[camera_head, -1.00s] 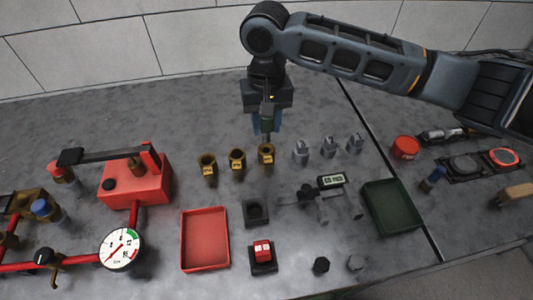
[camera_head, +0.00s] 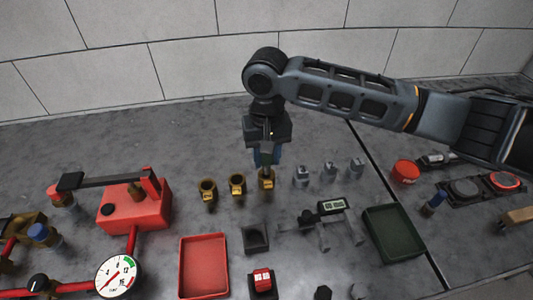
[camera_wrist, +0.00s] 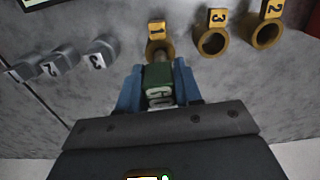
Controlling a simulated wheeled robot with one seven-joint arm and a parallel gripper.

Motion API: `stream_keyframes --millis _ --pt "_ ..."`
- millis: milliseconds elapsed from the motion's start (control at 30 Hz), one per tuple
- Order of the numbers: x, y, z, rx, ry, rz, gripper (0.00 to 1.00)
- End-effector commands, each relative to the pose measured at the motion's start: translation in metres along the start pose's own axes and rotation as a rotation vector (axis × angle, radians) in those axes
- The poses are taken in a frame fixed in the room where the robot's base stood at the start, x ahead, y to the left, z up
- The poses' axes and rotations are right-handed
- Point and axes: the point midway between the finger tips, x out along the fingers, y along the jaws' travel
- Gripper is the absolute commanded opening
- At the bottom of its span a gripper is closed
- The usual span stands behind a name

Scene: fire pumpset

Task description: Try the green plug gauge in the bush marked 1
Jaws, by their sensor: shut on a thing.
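My gripper (camera_head: 267,158) is shut on the green plug gauge (camera_wrist: 159,84), which shows "GO" lettering between the blue fingers in the wrist view. The brass bush marked 1 (camera_wrist: 158,48) is straight ahead of the gauge in the wrist view. In the head view this bush (camera_head: 267,183) stands directly below my fingers, at the right end of the row of bushes. The gauge's far end overlaps the bush's mouth in the wrist view. I cannot tell whether it is inside the bore or just above it.
Brass bushes marked 3 (camera_wrist: 212,41) and 2 (camera_wrist: 264,32) stand beside bush 1. Several grey fittings (camera_head: 302,175) stand to its right in the head view. A red tray (camera_head: 204,266), a caliper-like tool (camera_head: 332,206) and a green tray (camera_head: 393,232) lie nearer.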

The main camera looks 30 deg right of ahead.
Motion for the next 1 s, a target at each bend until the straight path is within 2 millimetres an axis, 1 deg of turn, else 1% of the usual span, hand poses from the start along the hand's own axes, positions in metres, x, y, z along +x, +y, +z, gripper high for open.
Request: stream_keyframes --millis 567,1000 --pt "-0.0004 -0.0001 0.0 0.0 0.001 0.0 0.0" --pt "0.0048 -0.0001 -0.0002 0.001 0.001 -0.001 0.0"
